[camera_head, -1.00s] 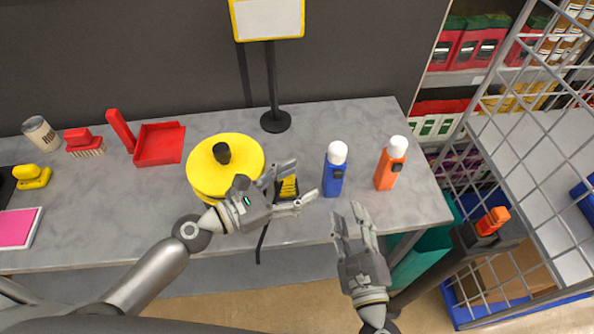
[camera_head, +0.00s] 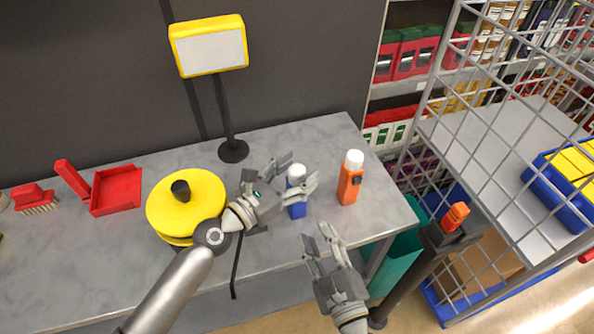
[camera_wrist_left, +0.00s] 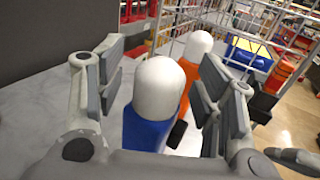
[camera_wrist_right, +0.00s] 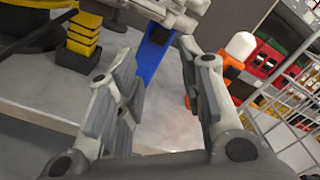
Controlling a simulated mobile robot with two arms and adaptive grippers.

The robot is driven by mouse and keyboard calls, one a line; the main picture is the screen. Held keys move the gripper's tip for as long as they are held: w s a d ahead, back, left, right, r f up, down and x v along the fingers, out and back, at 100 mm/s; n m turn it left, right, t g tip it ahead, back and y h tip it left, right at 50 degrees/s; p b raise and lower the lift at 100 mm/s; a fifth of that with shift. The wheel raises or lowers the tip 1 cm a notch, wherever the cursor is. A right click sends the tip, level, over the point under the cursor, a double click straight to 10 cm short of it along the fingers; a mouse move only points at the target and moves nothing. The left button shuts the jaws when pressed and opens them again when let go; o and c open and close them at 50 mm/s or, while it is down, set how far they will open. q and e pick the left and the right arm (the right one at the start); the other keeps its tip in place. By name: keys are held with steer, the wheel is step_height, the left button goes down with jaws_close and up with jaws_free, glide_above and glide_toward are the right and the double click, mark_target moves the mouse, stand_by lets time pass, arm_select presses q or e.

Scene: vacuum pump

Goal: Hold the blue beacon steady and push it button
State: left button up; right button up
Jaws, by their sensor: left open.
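The blue beacon (camera_head: 297,208) with a white cap stands upright on the grey table. My left gripper (camera_head: 298,178) is open, with its fingers on either side of the beacon's upper part. In the left wrist view, the beacon's white cap (camera_wrist_left: 160,88) is between the spread fingers (camera_wrist_left: 162,100), with visible gaps. The beacon's blue body also shows in the right wrist view (camera_wrist_right: 152,58), beyond the fingers. My right gripper (camera_head: 322,246) is open and empty in front of the table's edge, lower than the beacon.
An orange beacon (camera_head: 349,186) with a white cap stands right of the blue one. A yellow round device (camera_head: 205,205) is at left, near my left arm. A yellow-framed sign (camera_head: 210,47) stands behind. A wire cage (camera_head: 470,150) is at right.

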arm_select(q)
steer(key=shift+w+d, duration=0.1)
steer(key=shift+c, duration=0.3)
steer(key=c, duration=1.2)
arm_select(e)
jaws_close()
stand_by(0.3)
steer(key=shift+w, duration=0.1)
